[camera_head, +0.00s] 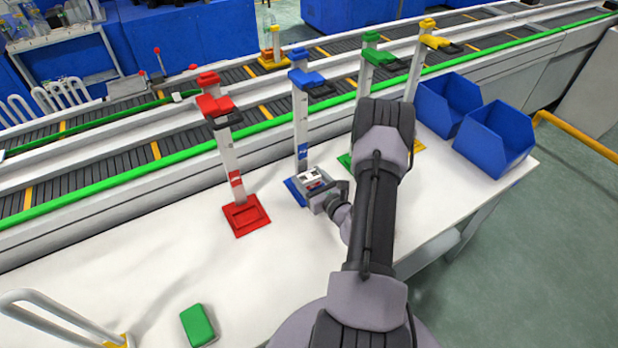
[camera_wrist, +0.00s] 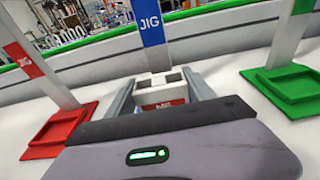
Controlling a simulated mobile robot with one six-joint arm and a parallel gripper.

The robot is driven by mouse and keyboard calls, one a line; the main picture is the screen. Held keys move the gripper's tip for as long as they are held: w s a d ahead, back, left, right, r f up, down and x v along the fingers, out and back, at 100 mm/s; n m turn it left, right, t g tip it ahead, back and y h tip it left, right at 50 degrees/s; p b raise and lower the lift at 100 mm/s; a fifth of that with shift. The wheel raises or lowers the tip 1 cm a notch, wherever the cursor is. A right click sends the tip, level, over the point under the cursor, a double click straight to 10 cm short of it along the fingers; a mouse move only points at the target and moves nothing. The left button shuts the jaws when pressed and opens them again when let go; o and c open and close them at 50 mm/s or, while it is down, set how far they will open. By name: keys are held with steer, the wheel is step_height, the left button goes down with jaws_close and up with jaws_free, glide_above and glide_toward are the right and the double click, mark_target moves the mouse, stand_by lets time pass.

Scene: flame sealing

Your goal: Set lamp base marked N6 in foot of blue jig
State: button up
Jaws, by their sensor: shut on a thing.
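My gripper (camera_wrist: 162,96) is shut on a white lamp base (camera_wrist: 163,93) with a red label; the marking is too small to read surely. The blue jig (camera_head: 300,110) has a white post with a blue clamp on top, and its blue plate marked JIG (camera_wrist: 152,25) stands straight ahead in the wrist view. In the head view my gripper (camera_head: 316,188) and the lamp base (camera_head: 312,178) are over or at the blue foot (camera_head: 293,193). Most of that foot is hidden, so I cannot tell whether the base touches it.
The red jig (camera_head: 240,217) stands to the left, and the green jig (camera_wrist: 287,90) and yellow jig (camera_head: 424,50) to the right. A green block (camera_head: 198,326) lies at the front of the white table. Blue bins (camera_head: 495,140) stand at the right end. A conveyor runs behind.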

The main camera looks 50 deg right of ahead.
steer(key=shift+f+b, duration=0.3)
steer(key=shift+f, duration=0.05)
stand_by(0.6)
steer(key=shift+f+b, duration=0.3)
steer(key=shift+f, duration=0.05)
steer(key=shift+f, duration=0.3)
steer(key=o, duration=1.6)
steer(key=p+v, duration=0.3)
steer(key=v, duration=1.4)
steer(key=shift+s, duration=0.25)
